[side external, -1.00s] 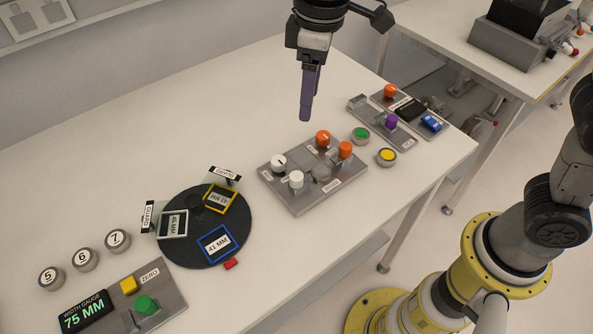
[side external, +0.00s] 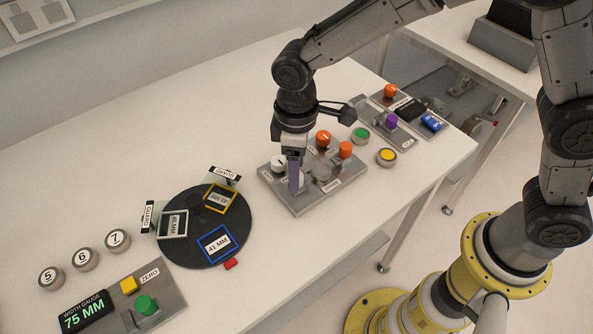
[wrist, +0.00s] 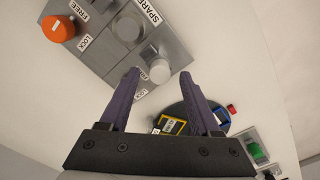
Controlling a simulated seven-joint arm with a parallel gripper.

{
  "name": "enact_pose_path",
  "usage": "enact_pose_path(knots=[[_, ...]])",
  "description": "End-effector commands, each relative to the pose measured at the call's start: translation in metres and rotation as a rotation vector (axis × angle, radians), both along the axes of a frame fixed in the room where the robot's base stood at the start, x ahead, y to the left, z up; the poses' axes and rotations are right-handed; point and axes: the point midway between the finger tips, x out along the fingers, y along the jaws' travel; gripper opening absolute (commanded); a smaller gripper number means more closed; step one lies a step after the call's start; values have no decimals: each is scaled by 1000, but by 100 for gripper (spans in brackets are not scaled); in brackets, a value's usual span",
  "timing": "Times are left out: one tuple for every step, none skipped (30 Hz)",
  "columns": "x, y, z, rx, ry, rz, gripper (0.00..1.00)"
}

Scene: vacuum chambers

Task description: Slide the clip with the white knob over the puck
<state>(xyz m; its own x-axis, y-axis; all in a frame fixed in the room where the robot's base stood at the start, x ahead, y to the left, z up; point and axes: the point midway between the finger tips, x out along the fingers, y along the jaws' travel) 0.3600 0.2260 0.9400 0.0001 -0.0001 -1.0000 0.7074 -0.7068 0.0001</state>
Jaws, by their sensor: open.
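The grey round puck (side external: 321,172) sits among the knobs. It also shows in the wrist view (wrist: 128,27). The rear white knob (side external: 278,161) is clear, just behind the fingers. In the wrist view my gripper (wrist: 160,75) is open, with a pale knob (wrist: 158,68) showing between the fingertips. I cannot tell whether the fingers touch it.
A black turntable (side external: 190,253) with framed gauges lies to the left. The table between the plate and front edge is free.

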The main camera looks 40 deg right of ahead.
Motion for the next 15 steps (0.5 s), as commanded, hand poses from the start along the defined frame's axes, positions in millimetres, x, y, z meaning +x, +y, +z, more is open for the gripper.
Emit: enact_pose_path(knots=[[-1,0,-6,-1,3,0,64],[0,0,-9,-1,3,0,64],[-1,0,-12,-1,3,0,64],[-1,0,-13,-1,3,0,64],[0,0,-15,-1,1,0,64],[0,0,-16,-1,1,0,64],[0,0,-16,0,0,0,64],[0,0,-17,0,0,0,64],[0,0,-17,0,0,0,64],[0,0,-17,0,0,0,64],[0,0,-17,0,0,0,64],[0,0,-17,0,0,0,64],[0,0,-17,0,0,0,64],[0,0,-17,0,0,0,64],[0,0,-17,0,0,0,62]])
